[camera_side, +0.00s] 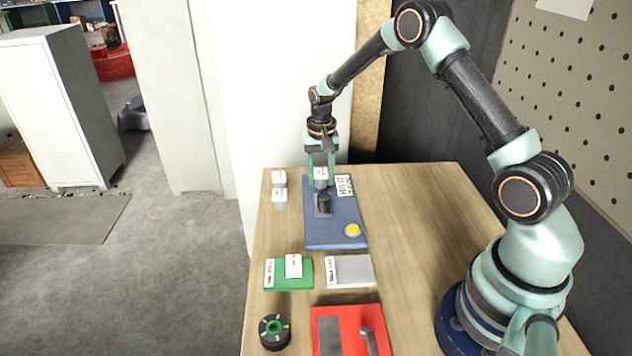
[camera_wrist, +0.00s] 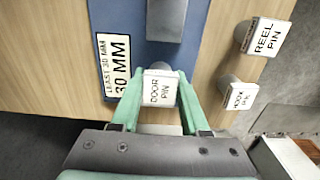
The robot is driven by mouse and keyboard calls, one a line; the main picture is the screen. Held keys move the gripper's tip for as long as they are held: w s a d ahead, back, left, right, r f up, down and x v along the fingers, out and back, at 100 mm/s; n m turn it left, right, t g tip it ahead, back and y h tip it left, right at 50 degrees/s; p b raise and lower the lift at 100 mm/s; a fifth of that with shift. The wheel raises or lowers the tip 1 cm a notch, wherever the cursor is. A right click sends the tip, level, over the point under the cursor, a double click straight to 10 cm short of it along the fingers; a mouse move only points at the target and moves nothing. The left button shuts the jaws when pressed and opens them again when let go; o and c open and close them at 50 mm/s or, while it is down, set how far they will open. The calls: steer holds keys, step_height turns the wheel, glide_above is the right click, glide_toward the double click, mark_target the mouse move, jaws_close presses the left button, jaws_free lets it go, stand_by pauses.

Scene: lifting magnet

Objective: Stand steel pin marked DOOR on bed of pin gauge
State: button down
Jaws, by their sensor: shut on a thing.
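My gripper (camera_side: 321,180) is shut on the steel pin marked DOOR (camera_wrist: 160,87), whose white cap reads DOOR PIN in the wrist view. In the side view the pin (camera_side: 320,173) is upright between the fingers at the far end of a blue board (camera_side: 318,236). This board looks like the pin gauge; its label (camera_wrist: 115,65) reads 30 MM. A dark cylinder (camera_side: 324,202) on a grey plate stands just nearer the camera than the pin. The fingers hide the pin's lower end, and I cannot tell whether it touches the board.
The REEL pin (camera_wrist: 263,37) and another capped pin (camera_wrist: 238,96) stand beside the board. Nearer the side camera lie a green pad (camera_side: 302,278), a grey pad (camera_side: 352,271), a red plate with a lever (camera_side: 377,316) and a black spool (camera_side: 274,331).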

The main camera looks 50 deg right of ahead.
mark_target(321, 171)
steer(key=shift+f, duration=0.1)
steer(key=shift+c, duration=2)
jaws_free()
step_height(321, 171, up, 12)
steer(key=r, duration=0.1)
steer(key=s+a+r+n+t, duration=0.35)
steer(key=s+a+r, duration=0.3)
steer(key=r, duration=0.25)
steer(key=s+a+n+t, duration=0.1)
steer(key=s+a+n, duration=0.1)
steer(key=s, duration=0.4)
steer(key=s+a+r+n+t, duration=0.1)
steer(key=s+a+n, duration=0.2)
steer(key=s, duration=0.3)
steer(key=shift+s+a, duration=0.15)
steer(key=shift+s, duration=0.25)
steer(key=shift+r+n, duration=0.1)
steer(key=shift+n, duration=0.15)
